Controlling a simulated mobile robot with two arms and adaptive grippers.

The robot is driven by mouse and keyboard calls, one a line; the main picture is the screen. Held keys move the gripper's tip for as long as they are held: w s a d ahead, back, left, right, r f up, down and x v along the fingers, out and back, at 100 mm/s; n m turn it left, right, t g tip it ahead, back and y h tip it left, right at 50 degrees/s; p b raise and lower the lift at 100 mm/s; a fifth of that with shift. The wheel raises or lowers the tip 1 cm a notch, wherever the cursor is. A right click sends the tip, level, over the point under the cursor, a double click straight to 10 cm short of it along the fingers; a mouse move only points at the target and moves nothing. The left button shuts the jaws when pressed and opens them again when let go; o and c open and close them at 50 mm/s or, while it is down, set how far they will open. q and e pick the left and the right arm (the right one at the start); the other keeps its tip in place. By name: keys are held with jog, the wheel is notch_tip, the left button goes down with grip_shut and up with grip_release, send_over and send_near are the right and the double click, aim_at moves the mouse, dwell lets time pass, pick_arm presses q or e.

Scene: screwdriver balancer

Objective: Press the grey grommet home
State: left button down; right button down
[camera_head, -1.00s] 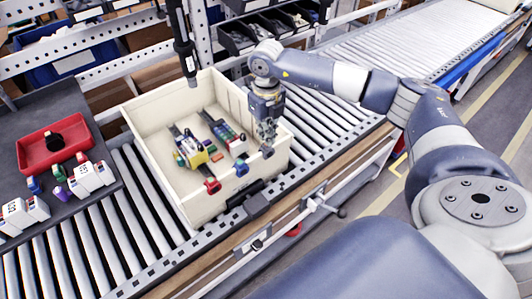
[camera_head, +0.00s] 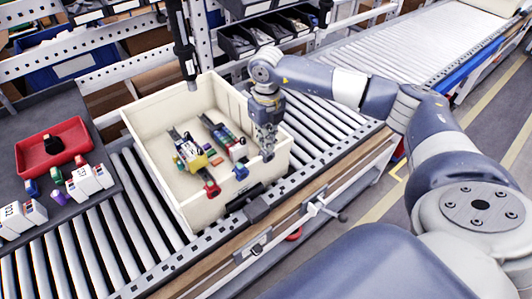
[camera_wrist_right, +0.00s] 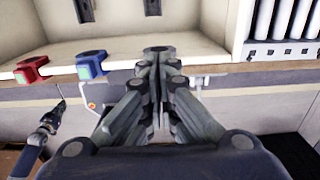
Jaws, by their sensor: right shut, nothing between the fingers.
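The cream tote (camera_head: 170,185) stands on the roller conveyor. Its front wall carries a red grommet (camera_head: 211,188) and a blue grommet (camera_head: 240,171) at the rim. My right gripper (camera_head: 267,157) points down at the same wall, right of the blue one, shut and empty. In the right wrist view, a grey ring-like part, apparently the grey grommet (camera_wrist_right: 158,50), shows just beyond the shut fingertips. The fingers hide most of it, so I cannot tell contact or how deep it sits. What looks like my left gripper (camera_wrist_right: 60,103) shows small at lower left.
Several small coloured items, including a yellow one (camera_head: 193,154), lie in the tote. A dark hanging tool (camera_head: 186,55) comes down over the tote's back left. A red tray (camera_head: 32,152) and small cartons stand on the left bench. The conveyor right of the tote is clear.

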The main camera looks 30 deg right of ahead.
jog(key=shift+s+f+b, duration=0.15)
jog(key=shift+f+b, duration=0.3)
jog(key=shift+f, duration=0.15)
dwell(0.7)
dwell(0.4)
jog(key=shift+r+p, duration=1.55)
jog(key=shift+r, duration=1.05)
